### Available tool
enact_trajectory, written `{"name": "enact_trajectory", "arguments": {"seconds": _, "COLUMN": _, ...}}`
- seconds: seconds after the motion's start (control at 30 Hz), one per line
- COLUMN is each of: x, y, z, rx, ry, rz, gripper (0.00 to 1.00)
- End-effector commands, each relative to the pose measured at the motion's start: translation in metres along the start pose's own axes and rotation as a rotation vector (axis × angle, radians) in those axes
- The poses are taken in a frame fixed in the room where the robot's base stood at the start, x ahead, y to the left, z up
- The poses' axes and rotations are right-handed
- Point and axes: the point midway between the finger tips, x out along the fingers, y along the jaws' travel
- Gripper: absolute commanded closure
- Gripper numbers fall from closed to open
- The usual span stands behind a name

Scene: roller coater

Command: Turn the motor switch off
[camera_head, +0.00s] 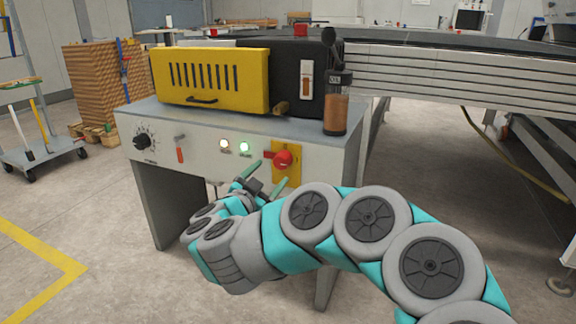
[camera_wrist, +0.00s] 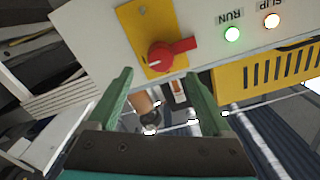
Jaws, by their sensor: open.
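A red rotary switch (camera_head: 284,159) sits on a yellow plate (camera_head: 292,172) at the right of the grey control panel. Its handle points left in the head view. In the wrist view the red switch (camera_wrist: 160,56) appears turned over, its handle pointing right toward the lit green RUN lamp (camera_wrist: 232,34). No label on the switch can be read. My gripper (camera_head: 266,178) is open and empty, just below and left of the switch in the head view. In the wrist view the gripper's green fingertips (camera_wrist: 159,73) lie on either side below the knob, apparently not touching it.
The panel also has a pale lit lamp (camera_head: 224,145), a black dial (camera_head: 142,141) and a small red lever (camera_head: 180,154). Above stand a yellow guard (camera_head: 210,80), a white rocker switch (camera_head: 307,80) and a brown-filled cylinder (camera_head: 335,115). The floor in front is clear.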

Motion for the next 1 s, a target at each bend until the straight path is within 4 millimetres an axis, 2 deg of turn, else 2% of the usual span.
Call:
{"name": "enact_trajectory", "arguments": {"seconds": 0.27, "x": 0.024, "y": 0.001, "z": 0.001, "rx": -0.003, "ry": 0.0, "rz": 0.002, "gripper": 0.16}}
{"name": "enact_trajectory", "arguments": {"seconds": 0.6, "x": 0.072, "y": 0.001, "z": 0.0, "rx": 0.0, "ry": 0.002, "rz": 0.001, "gripper": 0.16}}
{"name": "enact_trajectory", "arguments": {"seconds": 0.9, "x": 0.077, "y": -0.001, "z": -0.001, "rx": 0.0, "ry": 0.0, "rz": -0.002, "gripper": 0.16}}
{"name": "enact_trajectory", "arguments": {"seconds": 1.0, "x": 0.077, "y": -0.001, "z": 0.0, "rx": 0.0, "ry": -0.001, "rz": -0.002, "gripper": 0.26}}
